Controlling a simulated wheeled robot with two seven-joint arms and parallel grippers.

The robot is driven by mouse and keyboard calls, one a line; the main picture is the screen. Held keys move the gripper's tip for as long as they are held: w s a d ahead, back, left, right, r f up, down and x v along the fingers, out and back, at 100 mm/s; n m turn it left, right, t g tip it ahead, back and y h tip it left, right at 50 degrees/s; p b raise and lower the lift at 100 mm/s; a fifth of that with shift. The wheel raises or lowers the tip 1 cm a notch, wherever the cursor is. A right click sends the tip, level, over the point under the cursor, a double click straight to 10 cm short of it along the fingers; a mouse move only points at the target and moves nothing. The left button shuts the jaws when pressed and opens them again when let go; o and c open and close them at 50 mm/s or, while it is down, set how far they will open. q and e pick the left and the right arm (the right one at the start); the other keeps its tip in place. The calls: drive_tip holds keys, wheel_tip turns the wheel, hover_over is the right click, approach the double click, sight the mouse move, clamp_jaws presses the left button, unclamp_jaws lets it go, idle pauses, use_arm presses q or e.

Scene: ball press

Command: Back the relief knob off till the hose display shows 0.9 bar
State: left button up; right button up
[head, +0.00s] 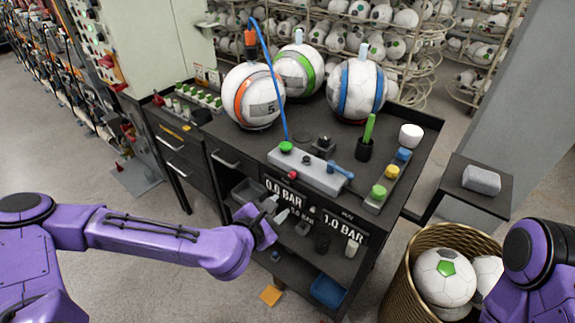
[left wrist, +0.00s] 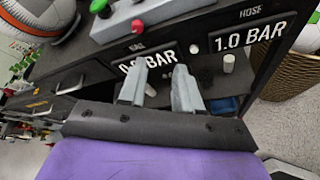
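The grey control block (head: 310,171) lies along the bench's front edge, with a green button, a blue lever (head: 340,170) and a small red knob (head: 292,174) on its front side. The red knob also shows in the left wrist view (left wrist: 137,26); no label tells whether it is the relief knob. The hose display (head: 342,228) reads 1.0 BAR, also in the left wrist view (left wrist: 250,35). The other display (head: 284,191) reads 0.0 BAR. My left gripper (head: 280,206) is open and empty, in front of the displays and below the knob, touching neither. My right gripper is out of view.
Several balls stand at the back of the bench (head: 225,128); a blue hose runs from the orange-striped ball (head: 240,105) to the block. A ball basket (head: 405,285) stands at right. Open shelves lie below the displays.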

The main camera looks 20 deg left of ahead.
sight(291, 177)
use_arm(q)
drive_tip(key=shift+n+t+y, duration=0.3)
drive_tip(key=shift+n, duration=0.2)
drive_tip(key=w+b, duration=0.2)
drive_tip(key=w, duration=0.1)
drive_tip(key=w+b, duration=0.3)
drive_tip(key=w, duration=0.1)
drive_tip(key=w+f+b, duration=0.1)
drive_tip(key=w+b, duration=0.1)
drive_tip(key=w, duration=0.2)
drive_tip(key=shift+a, duration=0.25)
clamp_jaws()
